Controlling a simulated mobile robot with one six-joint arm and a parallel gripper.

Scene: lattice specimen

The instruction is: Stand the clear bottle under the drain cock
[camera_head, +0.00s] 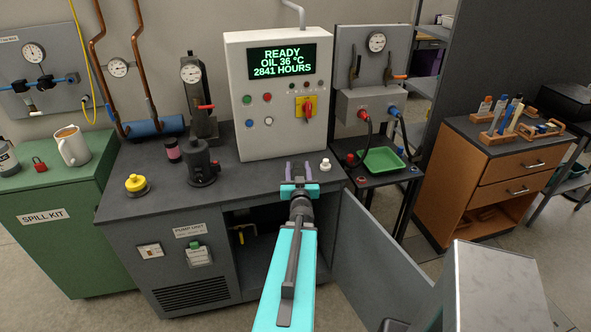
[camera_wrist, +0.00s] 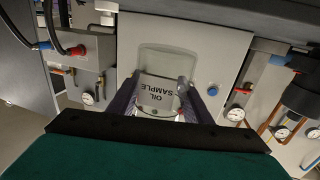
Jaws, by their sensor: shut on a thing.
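My gripper (camera_head: 300,175) is above the front right of the pump unit's worktop, its purple fingers pointing toward the grey control box. In the wrist view the fingers (camera_wrist: 163,100) are shut on the clear bottle (camera_wrist: 165,62), which carries an OIL SAMPLE label that reads upside down there. In the head view the bottle is too faint to make out between the fingers. A small yellow-handled fitting (camera_head: 240,234), perhaps the drain cock, shows inside the open cabinet below the worktop. The spot beneath it is dark, and my arm hides part of the opening.
The cabinet door (camera_head: 375,262) stands open to the right. The worktop (camera_head: 180,192) holds a black pump, a yellow-topped button and the control box (camera_head: 268,130). A white knob (camera_head: 325,164) is close right of my gripper. A green tray (camera_head: 382,161) lies on a side stand.

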